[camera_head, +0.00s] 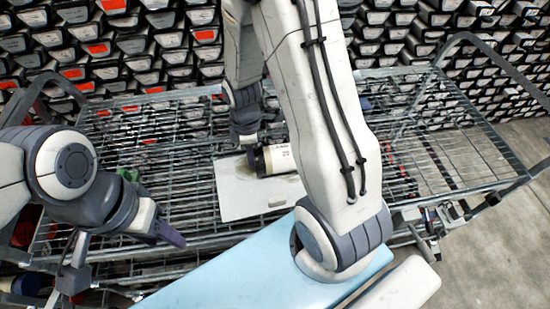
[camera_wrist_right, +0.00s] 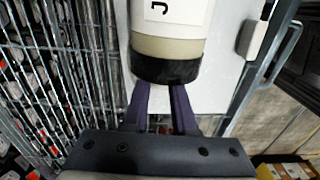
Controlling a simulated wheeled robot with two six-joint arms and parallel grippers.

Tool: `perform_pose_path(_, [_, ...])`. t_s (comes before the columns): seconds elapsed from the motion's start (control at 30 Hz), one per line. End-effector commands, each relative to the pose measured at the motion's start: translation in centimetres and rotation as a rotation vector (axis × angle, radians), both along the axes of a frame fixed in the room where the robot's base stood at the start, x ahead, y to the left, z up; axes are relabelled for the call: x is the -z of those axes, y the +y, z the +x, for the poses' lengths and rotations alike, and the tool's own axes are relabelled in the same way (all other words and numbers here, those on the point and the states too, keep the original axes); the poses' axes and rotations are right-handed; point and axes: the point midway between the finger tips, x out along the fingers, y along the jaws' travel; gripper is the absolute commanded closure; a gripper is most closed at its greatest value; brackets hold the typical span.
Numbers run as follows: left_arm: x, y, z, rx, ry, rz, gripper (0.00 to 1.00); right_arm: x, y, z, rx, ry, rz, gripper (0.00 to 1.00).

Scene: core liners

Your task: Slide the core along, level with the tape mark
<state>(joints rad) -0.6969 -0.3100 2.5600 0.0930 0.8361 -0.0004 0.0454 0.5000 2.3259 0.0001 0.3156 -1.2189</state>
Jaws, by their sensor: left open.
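The core (camera_head: 280,159), a cream cylinder with a white printed label and a black end cap, lies on a pale flat board (camera_head: 235,190). My forearm hides its right end. In the right wrist view the core (camera_wrist_right: 168,45) shows its black cap towards me. My right gripper (camera_wrist_right: 160,95) has its fingers apart with a gap between them, close to that cap; I cannot tell whether they touch it. In the head view this gripper (camera_head: 246,140) is at the core's left end. My left gripper (camera_head: 122,255) is open and empty, left of the board. I cannot make out the tape mark.
The board lies on a wire-mesh cart (camera_head: 180,185) with raised metal rails. A small pale block (camera_head: 277,200) sits at the board's near edge. Stacked core boxes (camera_head: 120,50) fill the back. A light blue surface (camera_head: 260,270) is in front.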

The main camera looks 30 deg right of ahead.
Motion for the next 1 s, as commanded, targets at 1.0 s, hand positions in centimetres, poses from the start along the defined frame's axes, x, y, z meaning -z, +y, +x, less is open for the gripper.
perform_pose_path(1.0, [-0.3,0.0,0.0,0.0,0.0,0.0,0.5,0.0,-5.7,-2.4,0.002,0.001,0.0,0.75])
